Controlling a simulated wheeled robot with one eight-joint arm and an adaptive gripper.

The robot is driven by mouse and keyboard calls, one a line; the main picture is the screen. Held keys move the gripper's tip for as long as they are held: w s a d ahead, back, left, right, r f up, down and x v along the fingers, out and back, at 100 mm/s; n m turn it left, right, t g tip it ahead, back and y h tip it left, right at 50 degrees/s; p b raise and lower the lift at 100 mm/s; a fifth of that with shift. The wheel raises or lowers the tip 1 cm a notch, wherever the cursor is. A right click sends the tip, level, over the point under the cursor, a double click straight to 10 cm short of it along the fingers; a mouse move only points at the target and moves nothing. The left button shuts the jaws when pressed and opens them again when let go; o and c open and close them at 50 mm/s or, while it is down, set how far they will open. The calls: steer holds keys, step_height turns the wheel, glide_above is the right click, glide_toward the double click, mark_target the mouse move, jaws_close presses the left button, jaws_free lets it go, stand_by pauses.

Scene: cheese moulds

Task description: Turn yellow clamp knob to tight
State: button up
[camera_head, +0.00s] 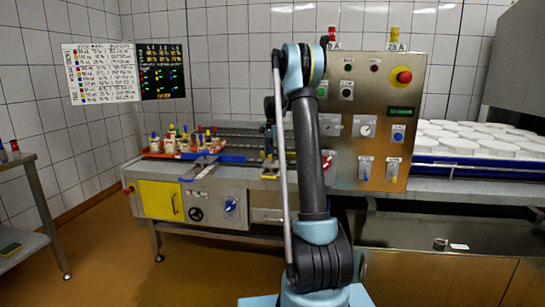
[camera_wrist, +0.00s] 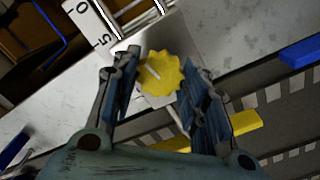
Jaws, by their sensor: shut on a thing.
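The yellow clamp knob (camera_wrist: 170,66) is a scalloped disc with a pale pointer line, in the upper middle of the wrist view. My gripper (camera_wrist: 160,76) has its blue-grey fingers on the left and right sides of the knob and is shut on it. The pointer line runs at a slant near the knob's centre. In the head view my arm stands in front of the bench, and I cannot make out the knob or the gripper's hold there.
A white scale with black digits (camera_wrist: 90,22) lies beside the knob. A yellow bar (camera_wrist: 232,124) and a blue block (camera_wrist: 300,52) are to the right. In the head view a control panel (camera_head: 345,125) stands right of my arm, with bottles (camera_head: 184,140) left.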

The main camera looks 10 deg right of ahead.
steer(key=m, duration=0.4)
steer(key=shift+a+m, duration=0.1)
steer(key=shift+m, duration=0.2)
steer(key=shift+w+m, duration=0.1)
steer(key=shift+m, duration=1.7)
steer(key=o, duration=1.1)
steer(key=shift+c, duration=0.2)
